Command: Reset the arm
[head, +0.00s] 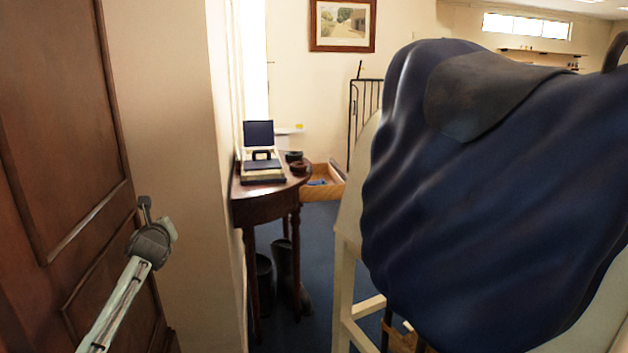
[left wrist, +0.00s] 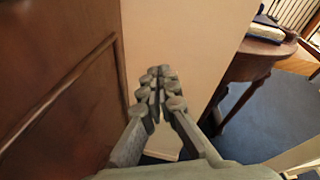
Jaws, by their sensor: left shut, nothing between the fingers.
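My left arm (head: 135,270) comes in from the lower left in the head view, its end in front of the brown panelled door. In the left wrist view my left gripper (left wrist: 158,92) is shut, with its fingers together and nothing between them. Its fingers point toward the cream wall, beside the door and apart from the table. My right gripper is in neither view.
A brown door (head: 60,150) stands close on the left. A dark wooden table (head: 268,207) with a case (head: 262,160) stands against the wall. A large blue-covered saddle form (head: 490,200) on a pale stand fills the right. Boots (head: 284,270) stand under the table.

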